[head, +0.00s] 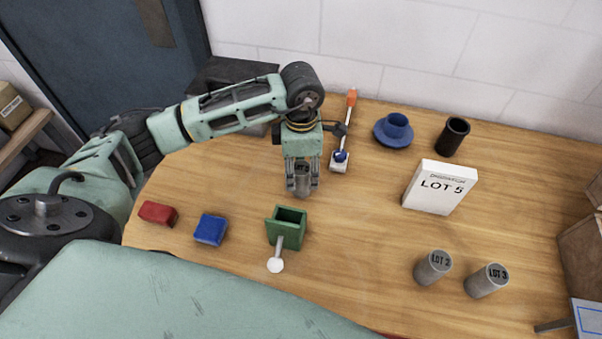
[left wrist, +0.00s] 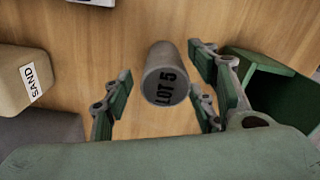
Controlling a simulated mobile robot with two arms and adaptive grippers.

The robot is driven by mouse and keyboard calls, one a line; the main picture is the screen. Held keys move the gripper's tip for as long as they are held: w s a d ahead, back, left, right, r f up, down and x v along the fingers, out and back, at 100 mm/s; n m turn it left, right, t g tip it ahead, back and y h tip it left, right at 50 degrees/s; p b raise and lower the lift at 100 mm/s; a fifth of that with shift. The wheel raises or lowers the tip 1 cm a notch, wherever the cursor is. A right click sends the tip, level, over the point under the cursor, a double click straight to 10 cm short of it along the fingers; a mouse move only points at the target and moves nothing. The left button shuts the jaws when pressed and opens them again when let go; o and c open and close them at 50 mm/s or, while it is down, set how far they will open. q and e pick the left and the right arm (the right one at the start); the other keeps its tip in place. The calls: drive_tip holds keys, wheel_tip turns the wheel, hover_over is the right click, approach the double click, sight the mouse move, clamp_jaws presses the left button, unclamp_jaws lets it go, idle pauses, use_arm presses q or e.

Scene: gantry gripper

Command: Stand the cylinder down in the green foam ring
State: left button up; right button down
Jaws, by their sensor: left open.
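A grey cylinder (head: 302,186) stands on the table below my left gripper (head: 302,176). In the left wrist view the cylinder (left wrist: 165,80) has "LOT 5" on its top. It sits between the spread fingers of my left gripper (left wrist: 158,100), with wood showing on both sides of it. The gripper is open and not closed on it. I see no clear green foam ring. A green open-topped box (head: 289,217) with a white-knobbed rod stands in front of the gripper, and its side shows in the left wrist view (left wrist: 262,84). My right gripper is out of view.
Cylinders LOT 2 (head: 434,267) and LOT 3 (head: 487,281) stand at the right front. Red (head: 158,213) and blue blocks (head: 211,230) lie left. A SAND block (left wrist: 24,78) is nearby.

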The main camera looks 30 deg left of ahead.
use_arm(q)
drive_tip(key=shift+d+f, duration=0.1)
drive_tip(key=shift+f, duration=0.5)
drive_tip(key=shift+r, duration=0.1)
clamp_jaws()
